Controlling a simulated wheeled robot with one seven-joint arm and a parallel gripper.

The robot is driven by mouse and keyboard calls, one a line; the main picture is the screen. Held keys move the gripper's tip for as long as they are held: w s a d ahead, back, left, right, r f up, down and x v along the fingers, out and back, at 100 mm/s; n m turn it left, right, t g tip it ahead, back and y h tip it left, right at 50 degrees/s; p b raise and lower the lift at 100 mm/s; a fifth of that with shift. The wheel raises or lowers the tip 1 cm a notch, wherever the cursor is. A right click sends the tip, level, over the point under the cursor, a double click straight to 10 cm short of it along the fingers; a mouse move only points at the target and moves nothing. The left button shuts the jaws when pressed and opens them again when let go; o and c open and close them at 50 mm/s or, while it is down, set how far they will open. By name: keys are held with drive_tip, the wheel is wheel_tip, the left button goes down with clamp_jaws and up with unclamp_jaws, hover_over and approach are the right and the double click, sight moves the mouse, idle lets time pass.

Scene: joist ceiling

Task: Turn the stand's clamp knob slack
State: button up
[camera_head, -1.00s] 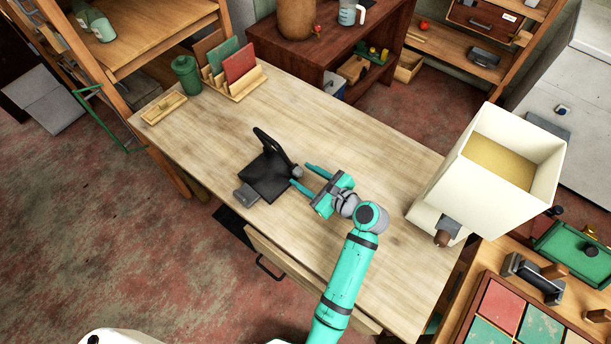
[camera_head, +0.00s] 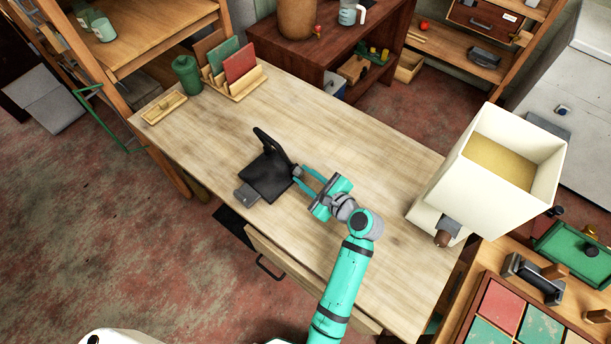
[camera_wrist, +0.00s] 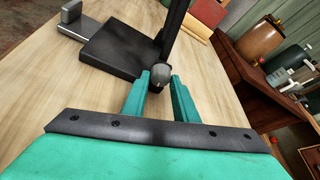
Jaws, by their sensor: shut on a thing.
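The black stand (camera_head: 268,175) sits on the wooden table, with a flat base, an upright arm and a grey block (camera_head: 245,194) at its left end. Its grey clamp knob (camera_wrist: 160,73) is at the foot of the upright, on the side facing my gripper. My gripper (camera_head: 299,178) is teal and reaches the knob from the right. In the wrist view its two fingers (camera_wrist: 160,84) stand on either side of the knob, shut on it. In the head view the fingers mostly cover the knob.
The table (camera_head: 350,150) is clear around the stand. A large cream hopper (camera_head: 470,190) stands at its right end. A green canister (camera_head: 187,75), a file rack (camera_head: 240,85) and a small wooden tray (camera_head: 164,108) are at the far left.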

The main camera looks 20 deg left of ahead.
drive_tip(key=shift+n+t, duration=0.8)
drive_tip(key=shift+n, duration=0.4)
drive_tip(key=shift+s+a, duration=0.1)
drive_tip(key=o, duration=1.1)
drive_tip(key=shift+c, duration=0.2)
